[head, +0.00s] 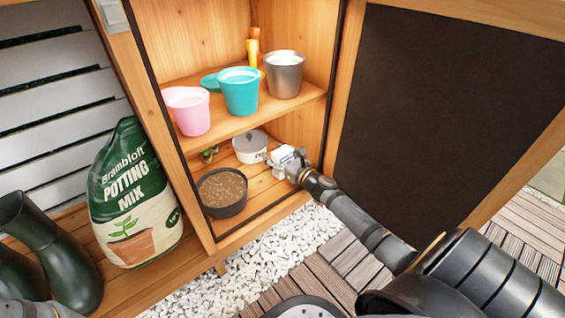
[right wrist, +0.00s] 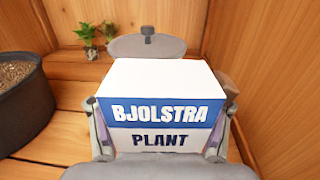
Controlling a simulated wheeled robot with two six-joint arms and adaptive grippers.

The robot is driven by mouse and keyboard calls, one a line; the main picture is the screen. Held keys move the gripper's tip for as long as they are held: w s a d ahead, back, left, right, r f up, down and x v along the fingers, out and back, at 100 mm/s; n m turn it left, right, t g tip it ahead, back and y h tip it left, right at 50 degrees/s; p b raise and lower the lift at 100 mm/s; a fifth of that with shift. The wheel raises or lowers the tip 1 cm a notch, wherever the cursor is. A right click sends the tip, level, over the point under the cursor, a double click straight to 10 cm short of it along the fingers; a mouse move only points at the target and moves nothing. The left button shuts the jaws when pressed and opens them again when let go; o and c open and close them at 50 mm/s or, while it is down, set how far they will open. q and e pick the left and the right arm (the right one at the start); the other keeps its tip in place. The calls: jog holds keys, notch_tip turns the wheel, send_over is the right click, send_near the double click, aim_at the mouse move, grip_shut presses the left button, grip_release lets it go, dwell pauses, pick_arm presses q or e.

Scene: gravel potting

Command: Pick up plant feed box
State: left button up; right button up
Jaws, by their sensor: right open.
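The plant feed box (head: 281,154) is a small white box on the bottom shelf of the wooden cabinet, towards the right. In the right wrist view the box (right wrist: 160,80) fills the middle, with a blue band reading BJOLSTRA and PLANT below it. My right gripper (head: 294,167) reaches in from the right, at the box. Its fingers (right wrist: 160,138) are open, one on each side of the box's near end. I cannot tell whether they touch it. The box's lower part is hidden by the gripper. My left gripper does not show.
A dark bowl of soil (head: 222,192) stands left of the box, and a white lidded tub (head: 249,147) stands behind it. A pink cup (head: 188,112), teal cup (head: 239,92) and grey cup (head: 284,75) stand on the shelf above. Small plants (right wrist: 88,36) stand farther back.

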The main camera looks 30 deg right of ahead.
jog(key=c, duration=0.4)
jog(key=shift+c, duration=0.9)
